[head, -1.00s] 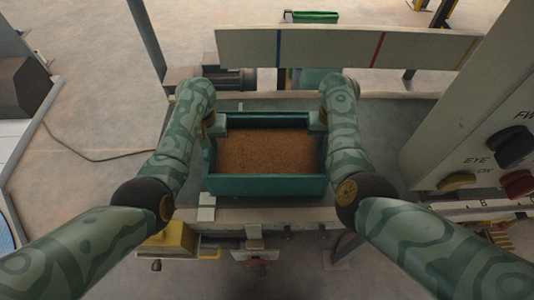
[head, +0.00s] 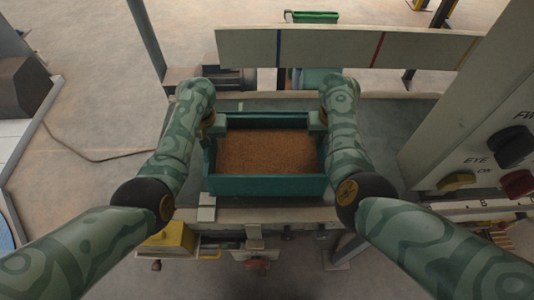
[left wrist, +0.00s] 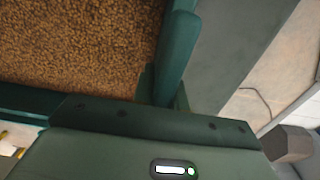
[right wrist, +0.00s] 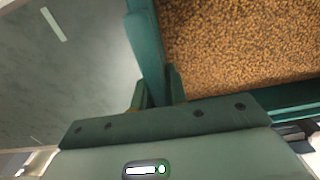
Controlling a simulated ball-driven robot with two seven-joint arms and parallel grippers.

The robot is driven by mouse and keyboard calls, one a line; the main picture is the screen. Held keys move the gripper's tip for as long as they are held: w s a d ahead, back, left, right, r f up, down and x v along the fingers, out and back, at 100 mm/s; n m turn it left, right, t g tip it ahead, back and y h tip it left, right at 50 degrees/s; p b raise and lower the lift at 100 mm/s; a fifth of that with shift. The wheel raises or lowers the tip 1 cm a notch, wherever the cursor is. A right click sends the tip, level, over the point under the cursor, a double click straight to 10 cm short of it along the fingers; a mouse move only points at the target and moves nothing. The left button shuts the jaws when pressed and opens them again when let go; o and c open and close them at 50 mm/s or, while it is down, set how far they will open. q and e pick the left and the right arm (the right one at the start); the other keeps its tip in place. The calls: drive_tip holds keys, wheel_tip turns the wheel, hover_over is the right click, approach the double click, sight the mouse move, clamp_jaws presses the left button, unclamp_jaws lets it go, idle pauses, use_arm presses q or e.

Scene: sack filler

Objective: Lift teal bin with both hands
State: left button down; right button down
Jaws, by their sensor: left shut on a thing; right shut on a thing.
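The teal bin (head: 268,185) is filled with brown grain (head: 265,152) and sits level between my two arms in the head view. My left gripper (head: 210,127) is shut on the bin's left wall. The left wrist view shows that wall (left wrist: 178,50) running into the jaws. My right gripper (head: 322,125) is shut on the bin's right wall. The right wrist view shows that wall (right wrist: 146,45) between the fingers. The fingertips are mostly hidden by my wrists in the head view. I cannot clearly tell a gap beneath the bin.
A grey bench surface (head: 385,125) lies around the bin. A pale board (head: 340,48) with blue and red stripes stands behind it. A control panel (head: 490,130) with knobs stands close on the right. Another green bin (head: 312,16) is far behind.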

use_arm(q)
drive_tip(key=shift+r, duration=0.1)
